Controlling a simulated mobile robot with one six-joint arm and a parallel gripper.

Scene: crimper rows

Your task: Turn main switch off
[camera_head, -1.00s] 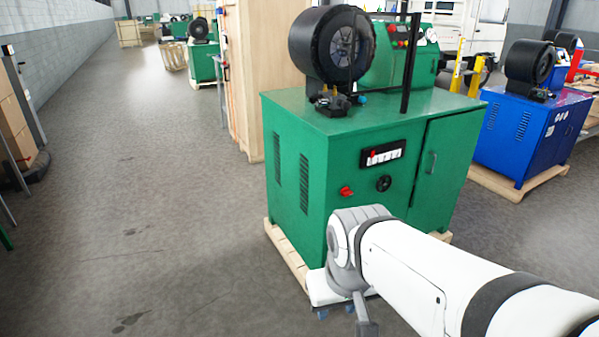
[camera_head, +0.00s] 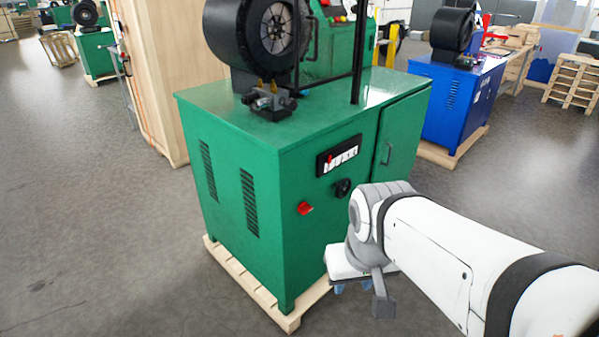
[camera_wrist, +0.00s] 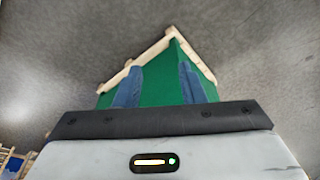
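The green crimper cabinet (camera_head: 280,250) stands on a wooden pallet. A red rotary switch (camera_head: 305,208) sits on its front face, left of a black round knob (camera_head: 343,188). A black panel (camera_head: 339,156) with a white row and a small red part is above them. Which setting the red switch is in is too small to tell. My gripper (camera_head: 352,286) is low in front of the cabinet, below and right of the red switch, mostly hidden by my wrist. In the wrist view my gripper (camera_wrist: 160,85) has two blue fingers apart, with nothing between them. The switch does not show there.
The pallet (camera_head: 262,296) juts out under the cabinet. A black crimping head (camera_head: 262,40) stands on top. A wooden crate (camera_head: 165,75) is behind left, and a blue machine (camera_head: 455,100) behind right.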

